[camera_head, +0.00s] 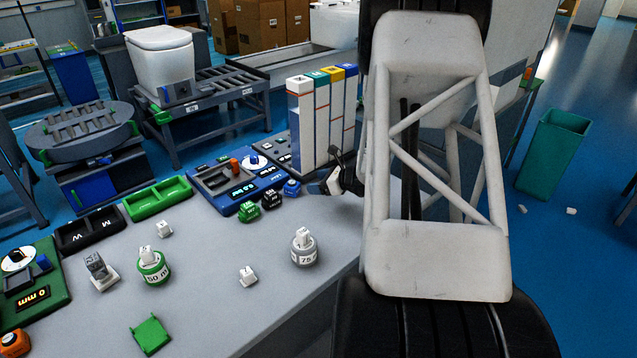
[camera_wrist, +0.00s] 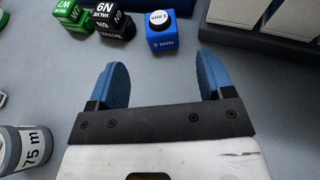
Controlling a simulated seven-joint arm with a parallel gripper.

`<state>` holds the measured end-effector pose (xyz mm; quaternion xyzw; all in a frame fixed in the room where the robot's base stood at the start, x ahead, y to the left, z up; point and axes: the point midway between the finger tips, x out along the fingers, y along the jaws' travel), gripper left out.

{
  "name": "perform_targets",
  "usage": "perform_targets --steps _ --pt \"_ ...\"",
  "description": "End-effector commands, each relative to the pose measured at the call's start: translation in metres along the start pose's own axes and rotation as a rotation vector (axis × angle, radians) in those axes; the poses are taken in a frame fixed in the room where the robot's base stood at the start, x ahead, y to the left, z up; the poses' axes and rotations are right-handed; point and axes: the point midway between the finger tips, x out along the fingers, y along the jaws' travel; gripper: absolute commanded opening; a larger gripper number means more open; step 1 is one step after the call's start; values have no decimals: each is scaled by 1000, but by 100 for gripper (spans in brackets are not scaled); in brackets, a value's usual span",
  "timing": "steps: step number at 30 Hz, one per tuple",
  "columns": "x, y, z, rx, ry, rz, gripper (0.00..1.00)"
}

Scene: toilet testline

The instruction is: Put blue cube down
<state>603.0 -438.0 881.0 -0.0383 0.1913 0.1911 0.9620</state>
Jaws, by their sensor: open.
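A blue cube (camera_wrist: 161,38) marked "3 mm", with a white round top, stands on the grey table just beyond my fingertips in the wrist view. It also shows in the head view (camera_head: 292,187), beside a black and a green cube. My gripper (camera_wrist: 162,70) is open and empty, with its blue finger pads spread apart and the cube ahead of the gap between them. In the head view my gripper (camera_head: 335,181) is at the table's right edge, to the right of the cube and partly hidden by my arm.
A green cube (camera_wrist: 70,14) and a black cube (camera_wrist: 113,20) stand left of the blue cube. Tall white binders (camera_head: 300,120) stand behind. A blue panel (camera_head: 232,187) lies left of them. A "75 m" weight (camera_head: 304,252) stands in front. The table's middle has free room.

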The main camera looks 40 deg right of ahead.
Motion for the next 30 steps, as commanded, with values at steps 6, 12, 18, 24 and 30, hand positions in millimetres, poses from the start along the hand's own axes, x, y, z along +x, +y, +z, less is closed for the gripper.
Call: perform_targets --steps 6,12,18,24,30 --pt "1 2 2 -8 2 5 74" --pt "8 24 25 -84 26 61 74" --pt "17 80 72 -273 79 192 74" --pt "19 157 122 -534 142 363 74" --pt "8 233 160 -804 196 528 74"
